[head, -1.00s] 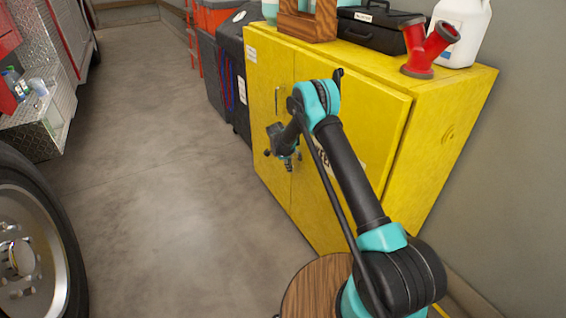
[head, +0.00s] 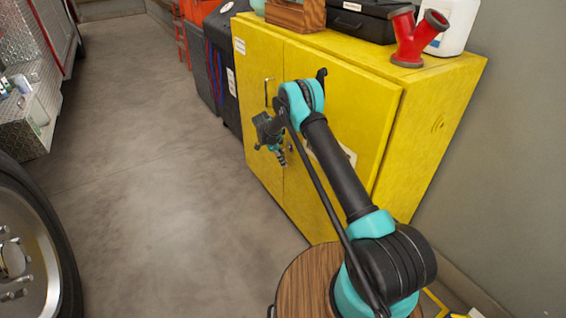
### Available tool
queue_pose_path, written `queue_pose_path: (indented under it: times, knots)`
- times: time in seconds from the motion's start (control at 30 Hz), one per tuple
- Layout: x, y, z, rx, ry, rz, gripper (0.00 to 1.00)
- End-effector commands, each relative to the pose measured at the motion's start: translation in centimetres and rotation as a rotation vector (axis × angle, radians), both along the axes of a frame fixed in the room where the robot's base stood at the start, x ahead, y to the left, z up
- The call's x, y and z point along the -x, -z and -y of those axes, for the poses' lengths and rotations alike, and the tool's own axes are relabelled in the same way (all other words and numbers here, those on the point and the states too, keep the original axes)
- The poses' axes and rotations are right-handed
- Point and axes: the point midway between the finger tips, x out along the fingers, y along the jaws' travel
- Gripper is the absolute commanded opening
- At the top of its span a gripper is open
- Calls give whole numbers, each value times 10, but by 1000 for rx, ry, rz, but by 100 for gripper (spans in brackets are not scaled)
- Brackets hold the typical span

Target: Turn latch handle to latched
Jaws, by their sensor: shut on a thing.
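The yellow cabinet (head: 340,105) stands at centre right with both doors closed. My gripper (head: 280,154) is at the cabinet front, near the seam between the doors and below a slim metal pull handle (head: 268,92). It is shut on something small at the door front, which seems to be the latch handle. The gripper and wrist hide most of that handle, so its angle cannot be told.
A red Y-shaped fitting (head: 417,40), a black case (head: 362,22), a wooden box (head: 295,14) and a white jug (head: 452,24) stand on the cabinet. A vehicle wheel (head: 28,245) is at left. The concrete floor (head: 150,170) between is clear.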

Motion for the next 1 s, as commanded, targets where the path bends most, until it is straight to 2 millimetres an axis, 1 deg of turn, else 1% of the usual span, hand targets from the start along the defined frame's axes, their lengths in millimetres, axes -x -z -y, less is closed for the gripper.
queue_pose_path:
  times: [0.03,0.2,0.47,0.57,0.67,1.0]
  knots:
    - [2,1,0,1,2,-4,15]
    - [1,1,1,1,1,-3,35]
    - [1,0,0,0,2,-1,35]
    - [1,-4,-1,0,1,-2,35]
    - [1,-15,-6,0,0,-1,35]
    - [0,-76,-32,0,0,-2,35]
